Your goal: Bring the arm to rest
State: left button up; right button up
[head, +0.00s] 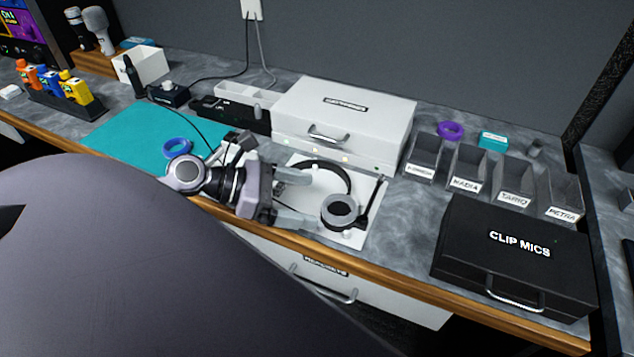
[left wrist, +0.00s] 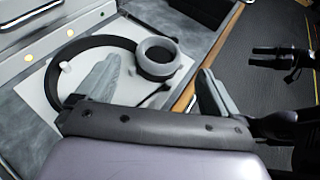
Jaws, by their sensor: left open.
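My left gripper (head: 306,200) reaches over the counter from the left, its grey fingers apart. A headset (head: 340,210) with a black band and a grey ear cushion lies on a white mat (head: 378,190) just beyond the fingertips. The left wrist view shows the open fingers (left wrist: 155,88) with the headset (left wrist: 158,60) beyond and between them. No object is between the finger pads. I cannot tell whether a finger touches the headset band.
A white case (head: 345,105) stands behind the mat. Several labelled bins (head: 468,170) and a black "CLIP MICS" case (head: 515,255) are at right. A teal mat (head: 125,135) with a blue ring (head: 177,147) is at left. A drawer (head: 345,285) is below the wooden edge.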

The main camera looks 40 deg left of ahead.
pick_arm(q)
jog(key=shift+s+a+r, duration=0.35)
jog(key=shift+s+a, duration=0.1)
dwell(0.5)
